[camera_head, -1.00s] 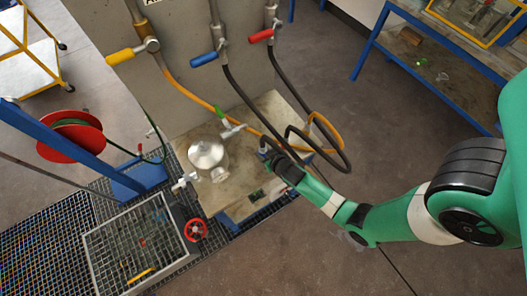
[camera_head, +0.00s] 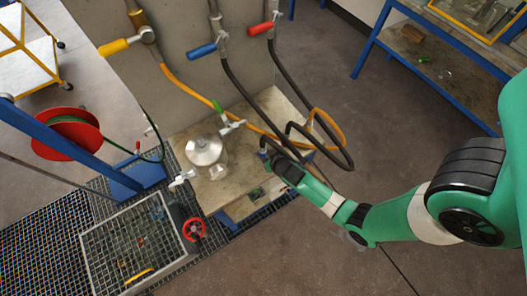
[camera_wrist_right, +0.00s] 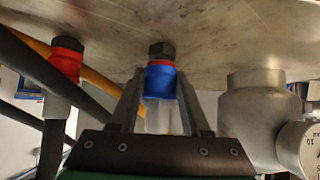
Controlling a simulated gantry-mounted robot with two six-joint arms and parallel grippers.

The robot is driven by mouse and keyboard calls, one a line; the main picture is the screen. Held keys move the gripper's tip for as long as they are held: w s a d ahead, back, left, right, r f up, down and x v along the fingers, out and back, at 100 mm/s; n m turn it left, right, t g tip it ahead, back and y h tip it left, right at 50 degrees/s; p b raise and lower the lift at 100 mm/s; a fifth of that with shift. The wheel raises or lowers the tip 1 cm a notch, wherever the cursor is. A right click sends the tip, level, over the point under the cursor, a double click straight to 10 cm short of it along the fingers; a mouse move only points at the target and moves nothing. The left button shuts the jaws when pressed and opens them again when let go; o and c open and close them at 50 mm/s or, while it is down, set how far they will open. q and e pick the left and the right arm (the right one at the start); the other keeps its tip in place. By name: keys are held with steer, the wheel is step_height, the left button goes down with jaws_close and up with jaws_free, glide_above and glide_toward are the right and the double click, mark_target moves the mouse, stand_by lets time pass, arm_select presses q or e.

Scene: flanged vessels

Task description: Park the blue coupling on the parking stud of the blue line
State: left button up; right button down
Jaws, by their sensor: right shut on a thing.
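The blue coupling (camera_wrist_right: 160,82) sits between the two fingers of my right gripper (camera_wrist_right: 160,105), which is shut on it. A dark hex piece (camera_wrist_right: 162,51) lies between the coupling and the pale surface in the right wrist view; I cannot tell whether the coupling is seated on it. In the head view my right gripper (camera_head: 268,157) is low at the right of the bench top, beside the dark hoses. The blue valve handle (camera_head: 202,50) is on the wall panel above a dark hose. My left gripper is not in view.
A red coupling (camera_wrist_right: 66,62) stands near the gripper, and a grey fitting (camera_wrist_right: 252,112) is at its other side. In the head view, a metal vessel (camera_head: 204,151) stands on the bench (camera_head: 236,182). An orange hose (camera_head: 188,90) and dark hoses loop close to my right gripper.

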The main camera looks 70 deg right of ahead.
steer(key=shift+f+b, duration=0.35)
steer(key=shift+f, duration=0.1)
steer(key=shift+r, duration=0.1)
steer(key=shift+c, duration=1.4)
jaws_free()
steer(key=p+v, duration=0.3)
steer(key=v, duration=0.8)
steer(key=shift+s+a+r, duration=0.15)
steer(key=shift+s+r, duration=0.05)
